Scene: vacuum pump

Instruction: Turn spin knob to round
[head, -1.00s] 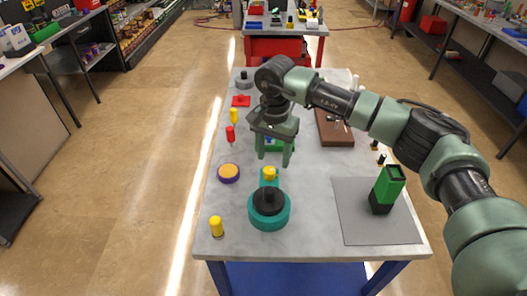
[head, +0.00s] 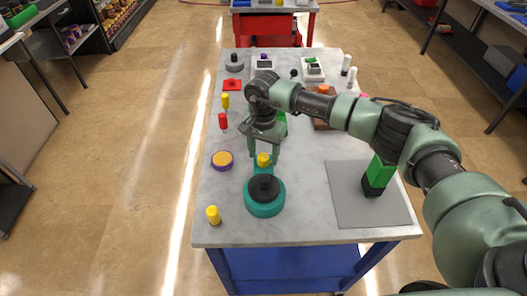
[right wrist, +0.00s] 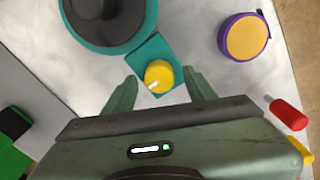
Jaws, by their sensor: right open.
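A teal pump (head: 264,204) with a round body and black top stands near the table's front. A yellow knob (head: 263,160) sits on its small square teal extension at the back. In the right wrist view, the yellow knob (right wrist: 158,75) has a white pointer mark, slanting from its middle toward the lower left. My right gripper (head: 265,156) points down at the knob. In the right wrist view its open fingers (right wrist: 160,88) straddle the knob's near side, with gaps on both sides. Whether the fingertips are level with the knob is unclear. My left gripper is not in view.
A purple-rimmed orange disc (head: 222,160) lies left of the pump, and a yellow-topped cylinder (head: 213,215) at front left. A grey mat (head: 350,200) with a green-and-black block (head: 378,178) is at right. Red (head: 223,121) and yellow (head: 225,101) pieces stand along the left edge.

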